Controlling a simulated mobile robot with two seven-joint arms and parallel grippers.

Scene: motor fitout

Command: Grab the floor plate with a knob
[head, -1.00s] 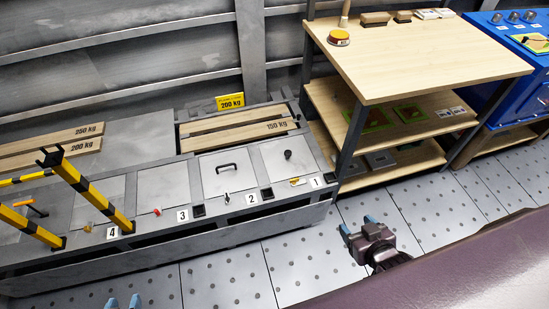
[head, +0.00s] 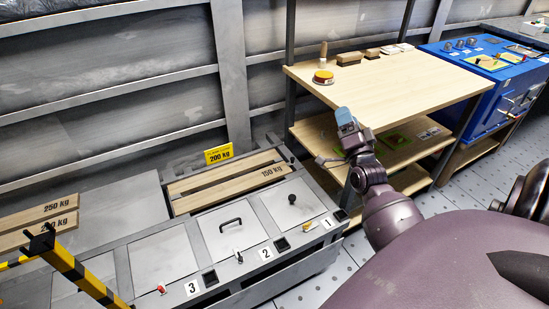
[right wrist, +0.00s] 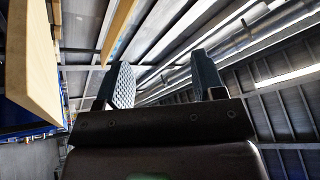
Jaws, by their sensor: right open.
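The floor plate with a knob (head: 299,213) is a grey square panel with a small black round knob (head: 292,199). It lies in the grey floor unit behind label 1, in the middle of the head view. My right gripper (head: 345,118) is raised to the right of and above the plate, in front of the wooden shelf, pointing up. Its two blue-grey fingers stand apart and empty in the right wrist view (right wrist: 163,84). It is well clear of the plate. My left gripper is out of view.
A plate with a bar handle (head: 231,232) lies just left of the knob plate. Wooden beams (head: 222,184) lie behind them. The wooden shelf (head: 390,85) and blue control box (head: 492,65) stand right. A yellow-black post (head: 78,272) rises at the lower left.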

